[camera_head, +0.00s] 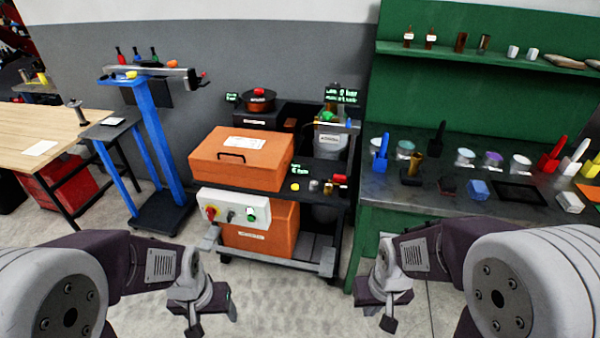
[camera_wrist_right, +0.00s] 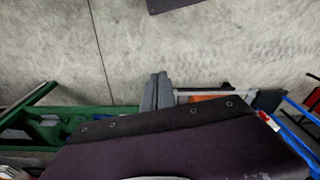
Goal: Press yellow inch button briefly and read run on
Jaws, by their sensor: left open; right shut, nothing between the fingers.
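A small yellow round button-like part (camera_head: 295,186) sits on the dark shelf of the cart, below a small green-lit display (camera_head: 299,169); its label is too small to read. A white control box (camera_head: 258,202) on the cart's front carries a red knob on yellow (camera_head: 211,212), a dark switch (camera_head: 230,215) and a green button (camera_head: 251,213). My left gripper (camera_head: 203,314) hangs open in front of the cart, lower left. My right gripper (camera_head: 380,311) is shut and empty, lower right; its grey fingers also show in the right wrist view (camera_wrist_right: 156,92). Neither touches the cart.
An orange case (camera_head: 242,174) stands on the cart behind the control box. Other green-lit displays (camera_head: 342,96) stand at the back. A blue stand (camera_head: 165,150) is at left. A green workbench (camera_head: 400,198) with several small items is at right. The floor before the cart is clear.

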